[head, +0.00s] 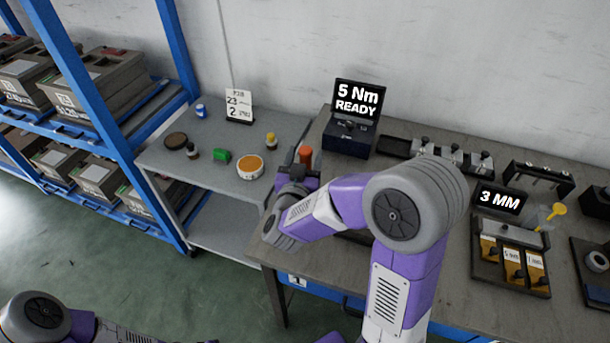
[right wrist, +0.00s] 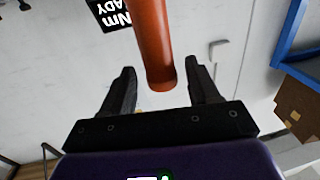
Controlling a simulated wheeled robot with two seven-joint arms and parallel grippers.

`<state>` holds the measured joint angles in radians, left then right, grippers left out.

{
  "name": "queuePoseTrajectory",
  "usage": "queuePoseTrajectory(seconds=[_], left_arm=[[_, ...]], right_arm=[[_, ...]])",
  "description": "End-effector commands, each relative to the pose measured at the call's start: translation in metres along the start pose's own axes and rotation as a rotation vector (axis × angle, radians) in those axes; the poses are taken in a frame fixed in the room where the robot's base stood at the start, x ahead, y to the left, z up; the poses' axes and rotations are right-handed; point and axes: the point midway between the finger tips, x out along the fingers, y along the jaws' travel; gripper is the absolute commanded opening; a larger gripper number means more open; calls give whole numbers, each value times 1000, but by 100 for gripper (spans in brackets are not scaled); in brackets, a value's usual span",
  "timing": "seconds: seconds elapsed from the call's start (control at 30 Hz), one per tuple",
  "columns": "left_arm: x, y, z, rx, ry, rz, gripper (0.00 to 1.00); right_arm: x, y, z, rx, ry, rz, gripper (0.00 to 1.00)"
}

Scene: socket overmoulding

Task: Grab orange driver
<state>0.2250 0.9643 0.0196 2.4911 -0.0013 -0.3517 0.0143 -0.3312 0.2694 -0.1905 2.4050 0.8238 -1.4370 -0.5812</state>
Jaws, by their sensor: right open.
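The orange driver (head: 305,154) stands out at the left end of the grey workbench in the head view, partly hidden by my right gripper (head: 302,164). In the right wrist view its orange handle (right wrist: 152,42) comes down from the top edge, with its rounded end between the two dark fingers. My right gripper (right wrist: 159,68) is open, with a gap visible on each side of the handle. The driver's other end is cut off in that view. Only part of my left arm shows at the lower left of the head view; its gripper is out of frame.
A "5 Nm READY" display (head: 358,103) stands behind the driver on the workbench (head: 410,260). A "3 MM" display (head: 499,199) and bit tray (head: 513,278) lie right.

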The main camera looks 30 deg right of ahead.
Motion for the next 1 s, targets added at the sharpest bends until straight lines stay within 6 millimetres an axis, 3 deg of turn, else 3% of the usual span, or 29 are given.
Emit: queuePoseTrajectory(seconds=[0.13,0.37,0.77,1.0], left_arm=[[3,-1,0,0,1,0,43],[2,-1,0,0,1,0,43],[2,-1,0,0,1,0,43],[2,-1,0,0,1,0,43]], right_arm=[[14,0,1,0,-1,0,60],[16,0,0,-1,0,-2,60],[15,-1,0,0,-1,-2,1],[15,-1,0,0,-1,-2,0]])
